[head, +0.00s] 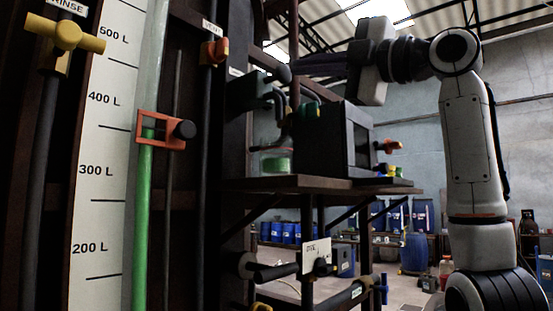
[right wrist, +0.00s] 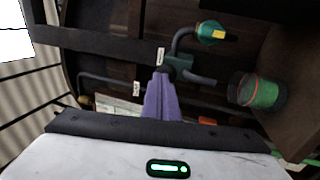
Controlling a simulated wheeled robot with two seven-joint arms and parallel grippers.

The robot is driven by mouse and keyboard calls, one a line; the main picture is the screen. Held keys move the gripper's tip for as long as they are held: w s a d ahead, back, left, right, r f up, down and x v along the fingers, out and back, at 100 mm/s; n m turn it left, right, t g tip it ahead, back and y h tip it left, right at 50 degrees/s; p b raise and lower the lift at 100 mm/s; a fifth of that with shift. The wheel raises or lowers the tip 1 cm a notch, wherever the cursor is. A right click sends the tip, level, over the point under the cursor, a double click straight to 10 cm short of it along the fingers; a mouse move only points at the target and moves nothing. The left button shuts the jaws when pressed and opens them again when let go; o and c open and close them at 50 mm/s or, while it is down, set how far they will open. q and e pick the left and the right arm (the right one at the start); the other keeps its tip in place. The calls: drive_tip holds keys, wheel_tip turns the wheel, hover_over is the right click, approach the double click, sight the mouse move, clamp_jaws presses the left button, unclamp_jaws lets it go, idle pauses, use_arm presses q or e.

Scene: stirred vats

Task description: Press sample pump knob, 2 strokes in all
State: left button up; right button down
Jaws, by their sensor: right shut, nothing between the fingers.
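The sample pump (head: 246,92) is a dark body with a curved spout on the vat's side in the head view. A rounded dark knob (head: 282,74) shows at its upper right. My right gripper (head: 297,67) is shut and empty, with its dark purple fingers pointing left and their tips at the knob. I cannot tell whether they touch it. In the right wrist view the shut fingers (right wrist: 160,78) end beside the pump's dark teal body (right wrist: 179,65) and hide what lies under them. My left gripper is not in view.
A shelf (head: 300,183) below carries a dark box (head: 325,140) and a green cup (head: 276,165) near the spout. A teal valve (head: 308,110) sits close by. A sight tube (head: 143,225) with green liquid and an orange clamp (head: 150,140) stand left.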

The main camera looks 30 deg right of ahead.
drive_tip(key=shift+s, duration=0.1)
idle(0.3)
drive_tip(key=shift+s+d, duration=0.4)
drive_tip(key=shift+s, duration=0.5)
drive_tip(key=shift+s+d, duration=0.35)
drive_tip(key=shift+s, duration=0.55)
drive_tip(key=shift+s+d, duration=0.4)
drive_tip(key=shift+s, duration=0.5)
